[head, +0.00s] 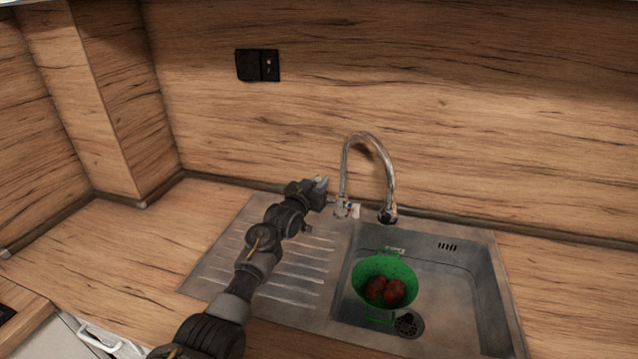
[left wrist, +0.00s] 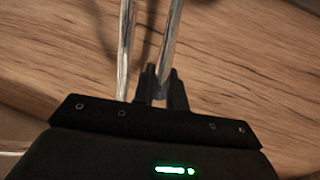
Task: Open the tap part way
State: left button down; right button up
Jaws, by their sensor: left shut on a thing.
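The chrome tap (head: 388,172) stands behind the sink, with a tall curved spout and a small red and blue mark at its base. My left gripper (head: 321,184) is just left of the tap's upright. In the left wrist view its fingers (left wrist: 161,87) are close together, with a chrome tube of the tap (left wrist: 171,45) running down to them. They are shut on part of the tap; which part is hard to make out. A second chrome tube passes left of the fingers. No water stream shows. My right gripper is out of view.
The steel sink (head: 455,285) holds a green colander (head: 366,268) with dark red round items in it, near the drain (head: 407,324). The ribbed drainboard (head: 225,262) lies under my left arm. A black socket (head: 257,65) is on the oak splashback. The left worktop (head: 110,245) is clear.

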pick_arm(q)
jog(key=shift+s+f+t+b, duration=0.4)
jog(key=shift+f+b, duration=0.15)
jog(key=shift+b, duration=0.55)
jog(key=shift+s+a+r+h, duration=0.1)
jog(key=shift+s+r+h, duration=0.05)
jog(key=shift+r+h, duration=0.15)
jog(key=c, duration=1.4)
grip_release()
